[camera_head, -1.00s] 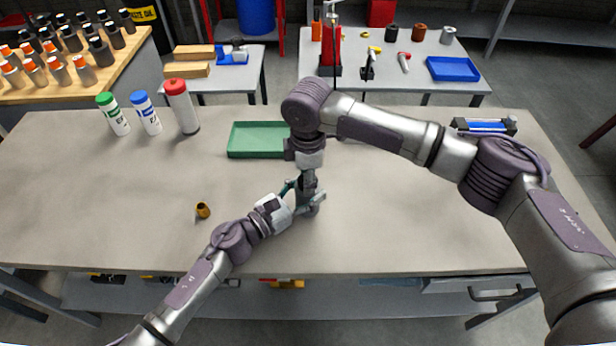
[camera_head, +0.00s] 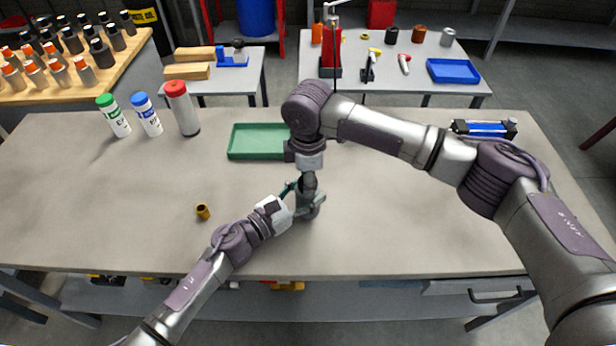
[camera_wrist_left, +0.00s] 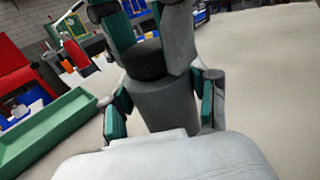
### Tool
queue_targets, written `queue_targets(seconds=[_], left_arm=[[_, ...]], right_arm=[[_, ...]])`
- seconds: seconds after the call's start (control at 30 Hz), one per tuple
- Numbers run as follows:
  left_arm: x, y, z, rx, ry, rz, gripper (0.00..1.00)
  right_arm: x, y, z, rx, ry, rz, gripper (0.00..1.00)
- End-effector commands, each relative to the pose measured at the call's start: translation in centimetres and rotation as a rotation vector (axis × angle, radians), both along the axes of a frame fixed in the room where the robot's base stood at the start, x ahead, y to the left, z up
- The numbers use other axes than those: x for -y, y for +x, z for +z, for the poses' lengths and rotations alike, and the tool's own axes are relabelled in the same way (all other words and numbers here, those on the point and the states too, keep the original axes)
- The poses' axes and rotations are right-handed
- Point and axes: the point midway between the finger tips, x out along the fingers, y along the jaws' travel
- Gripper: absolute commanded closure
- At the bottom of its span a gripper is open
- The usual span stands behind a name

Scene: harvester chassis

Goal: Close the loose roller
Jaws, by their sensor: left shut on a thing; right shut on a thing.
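The roller (camera_wrist_left: 165,103), a grey cylinder with a dark recessed upper part, stands between my two grippers above the workbench. In the left wrist view, my left gripper (camera_wrist_left: 160,112) is shut on its lower body, with teal pads on both sides. My right gripper (camera_wrist_left: 150,42) comes down from above and is shut on its top; its two fingers hide part of the upper end. In the head view, the left gripper (camera_head: 294,207) and right gripper (camera_head: 308,186) meet near the bench's middle. The roller is largely hidden there.
On the workbench (camera_head: 110,220), a green tray (camera_head: 236,152) lies behind my grippers and a small brass ring-like part (camera_head: 203,211) to their left. Three bottles, with green, blue and red caps, stand at the back left. The bench's front left is clear.

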Motion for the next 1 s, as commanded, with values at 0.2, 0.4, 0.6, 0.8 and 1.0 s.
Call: queue_targets(seconds=[0.2,0.4,0.6,0.8,1.0], left_arm=[[-0.1,0.1,0.0,0.001,0.001,0.001,1.0],[-0.1,0.1,0.0,0.001,0.001,0.001,1.0],[0.0,0.0,0.1,0.001,0.0,0.0,1.0],[0.0,0.0,0.1,0.003,-0.002,-0.002,1.0],[0.1,-0.1,0.2,0.003,-0.004,-0.005,1.0]], right_arm=[[0.0,0.0,-0.4,-0.001,0.0,0.0,0.69],[0.0,0.0,-0.7,-0.001,0.0,0.0,0.69],[0.1,0.0,-1.1,-0.003,-0.002,-0.001,0.69],[0.1,-0.1,-1.5,-0.006,-0.005,-0.001,0.69],[0.2,-0.1,-1.7,-0.005,-0.006,-0.002,0.74]])
